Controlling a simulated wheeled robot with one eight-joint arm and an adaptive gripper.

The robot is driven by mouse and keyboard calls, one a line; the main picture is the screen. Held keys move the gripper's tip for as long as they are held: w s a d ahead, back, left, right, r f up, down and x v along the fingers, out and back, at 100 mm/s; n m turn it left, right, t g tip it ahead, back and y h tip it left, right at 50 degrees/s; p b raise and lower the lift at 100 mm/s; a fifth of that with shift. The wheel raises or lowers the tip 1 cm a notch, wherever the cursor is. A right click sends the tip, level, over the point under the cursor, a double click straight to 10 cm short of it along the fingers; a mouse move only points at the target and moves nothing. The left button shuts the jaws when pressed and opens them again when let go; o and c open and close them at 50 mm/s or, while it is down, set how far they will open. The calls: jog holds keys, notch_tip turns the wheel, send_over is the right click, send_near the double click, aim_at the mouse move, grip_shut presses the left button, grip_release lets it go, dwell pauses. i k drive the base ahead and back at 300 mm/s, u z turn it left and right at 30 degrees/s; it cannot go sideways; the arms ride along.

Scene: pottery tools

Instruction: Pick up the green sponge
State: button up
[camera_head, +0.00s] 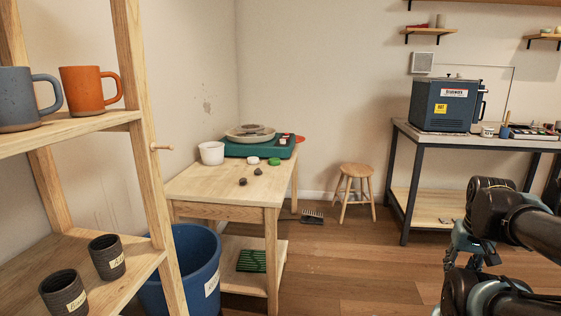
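A small round green piece (274,161), which looks like the green sponge, lies on the wooden work table (205,186). It sits just right of a similar white round piece (253,160), in front of the teal pottery wheel (262,149). A dark green striped item (251,261) lies on the table's lower shelf; I cannot tell what it is. My gripper (466,254) seems to be at the lower right, well away from the table, partly hidden among my dark arm links. Its fingers do not show clearly.
A wooden shelf with mugs and dark cups (107,257) stands close at left. A blue bucket (183,272) stands beside the table. A stool (357,191) and a metal-framed bench with a kiln (446,104) are farther back. Open floor lies in the middle.

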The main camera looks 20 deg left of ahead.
aim_at(275, 161)
jog(key=i, duration=1.35)
jog(key=u, duration=1.7)
jog(key=i, duration=1)
